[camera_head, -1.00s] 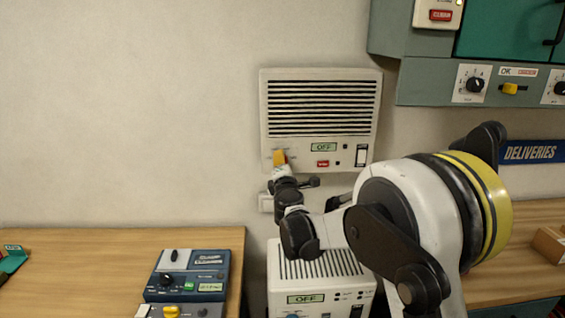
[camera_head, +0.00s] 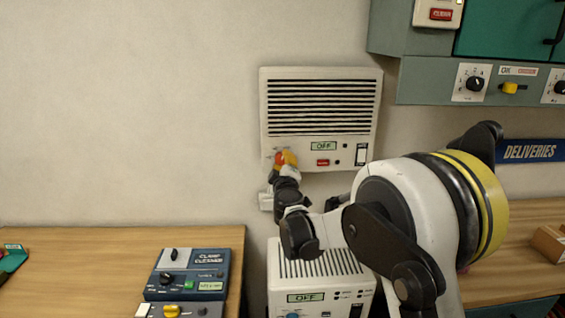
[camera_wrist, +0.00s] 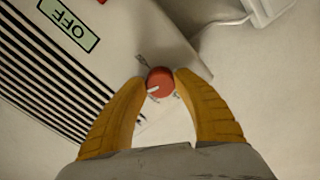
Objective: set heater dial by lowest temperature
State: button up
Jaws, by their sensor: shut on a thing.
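The wall heater (camera_head: 319,118) is a cream box with dark slats and a green display reading OFF. Its red round dial (camera_wrist: 160,82) sits near its lower left corner and has a white pointer mark. My gripper (camera_wrist: 160,84) has its two yellow fingers shut on the dial, one on each side. In the head view my gripper (camera_head: 285,162) is at the heater's lower left, with a little of the red dial showing. Small marks lie around the dial, too small to read. The heater's display also shows in the wrist view (camera_wrist: 69,24).
A second cream unit (camera_head: 318,262) with an OFF display stands below the heater. A blue control box (camera_head: 188,275) sits on the left wooden table (camera_head: 60,260). A grey-green cabinet (camera_head: 430,80) with dials hangs at the right. Bare wall lies left of the heater.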

jog(key=shift+m, duration=1.1)
jog(key=o, duration=1.2)
jog(key=s, duration=1.2)
jog(key=shift+d, duration=0.15)
